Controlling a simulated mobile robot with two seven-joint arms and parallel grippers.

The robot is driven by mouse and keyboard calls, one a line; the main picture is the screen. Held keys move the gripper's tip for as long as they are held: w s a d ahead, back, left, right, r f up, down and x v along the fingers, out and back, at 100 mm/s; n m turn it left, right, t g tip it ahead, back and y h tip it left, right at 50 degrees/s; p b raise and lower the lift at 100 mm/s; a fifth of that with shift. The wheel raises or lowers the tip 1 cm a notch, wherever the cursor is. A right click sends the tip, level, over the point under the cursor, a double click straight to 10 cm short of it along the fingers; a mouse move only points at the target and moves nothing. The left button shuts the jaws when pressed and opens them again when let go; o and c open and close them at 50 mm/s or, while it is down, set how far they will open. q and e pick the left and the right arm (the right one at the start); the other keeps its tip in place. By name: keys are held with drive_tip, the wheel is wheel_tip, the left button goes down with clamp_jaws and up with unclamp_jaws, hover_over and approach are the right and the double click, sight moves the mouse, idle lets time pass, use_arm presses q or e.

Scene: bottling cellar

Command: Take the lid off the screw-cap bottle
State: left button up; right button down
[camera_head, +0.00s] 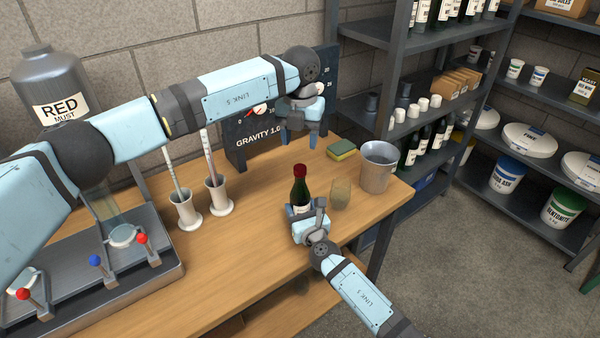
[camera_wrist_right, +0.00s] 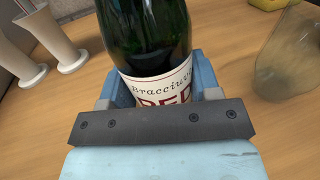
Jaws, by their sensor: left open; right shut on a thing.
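The screw-cap bottle (camera_head: 299,190) is dark green and stands upright on the wooden table, with its red lid (camera_head: 300,170) on top. My right gripper (camera_head: 300,212) is shut around the bottle's lower body. In the right wrist view the bottle (camera_wrist_right: 146,30) sits between the blue fingers, above a white label (camera_wrist_right: 160,85); its top is out of that view. My left gripper (camera_head: 299,138) is open and empty, above and behind the lid, apart from it, with its fingers pointing down.
A clear glass (camera_head: 341,192) stands just right of the bottle, and it also shows in the right wrist view (camera_wrist_right: 288,60). A metal bucket (camera_head: 377,168) and a sponge (camera_head: 342,149) are farther right and back. Two white cylinders (camera_head: 185,211) (camera_head: 218,196) stand left. Table between is clear.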

sight(300, 167)
use_arm(q)
drive_tip(key=m, duration=0.5)
drive_tip(key=shift+m, duration=0.4)
drive_tip(key=m, duration=0.8)
drive_tip(key=shift+m, duration=0.3)
drive_tip(key=m, duration=2.4)
drive_tip(key=shift+m, duration=0.3)
drive_tip(key=shift+f+m, duration=0.3)
drive_tip(key=shift+f, duration=3.7)
